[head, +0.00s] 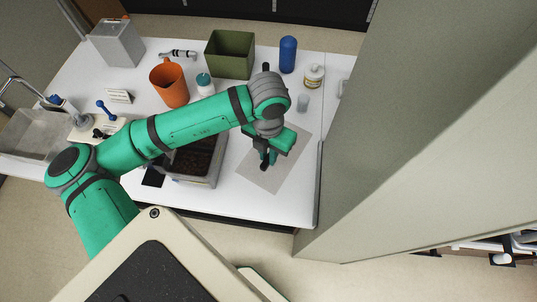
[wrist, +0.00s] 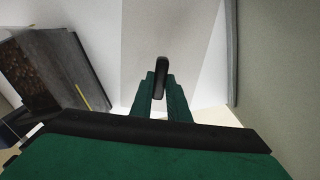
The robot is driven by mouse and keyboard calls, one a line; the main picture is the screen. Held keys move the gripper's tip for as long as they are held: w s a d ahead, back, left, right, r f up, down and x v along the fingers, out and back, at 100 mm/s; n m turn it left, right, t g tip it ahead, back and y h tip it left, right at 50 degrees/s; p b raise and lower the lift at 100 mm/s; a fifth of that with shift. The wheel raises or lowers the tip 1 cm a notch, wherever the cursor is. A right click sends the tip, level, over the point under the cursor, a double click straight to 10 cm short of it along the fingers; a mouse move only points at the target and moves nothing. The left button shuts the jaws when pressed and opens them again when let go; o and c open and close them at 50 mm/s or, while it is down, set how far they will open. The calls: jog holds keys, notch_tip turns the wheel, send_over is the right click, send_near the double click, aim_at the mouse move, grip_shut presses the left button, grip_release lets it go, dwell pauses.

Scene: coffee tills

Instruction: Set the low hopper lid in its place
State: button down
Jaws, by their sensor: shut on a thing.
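The lid appears to be a flat pale grey panel (head: 258,177) at the counter's right front, with a dark upright handle near its middle. The panel also shows in the wrist view (wrist: 190,30). My gripper (head: 267,160) is over it, pointing down. In the wrist view its green fingers (wrist: 160,96) are shut on the dark handle (wrist: 161,70). I cannot tell whether the panel touches the counter. The low hopper (head: 194,182), a grey open box with brown beans inside, stands left of the panel, partly hidden by my arm. Its wall shows in the wrist view (wrist: 87,75).
Behind are an orange jug (head: 169,84), a green bin (head: 229,55), a blue bottle (head: 288,54), a labelled jar (head: 314,76) and a small cup (head: 303,102). A tall grey panel (head: 400,120) closes off the right. A sink (head: 35,135) is at the left.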

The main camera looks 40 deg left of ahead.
jog(key=shift+r, duration=4.15)
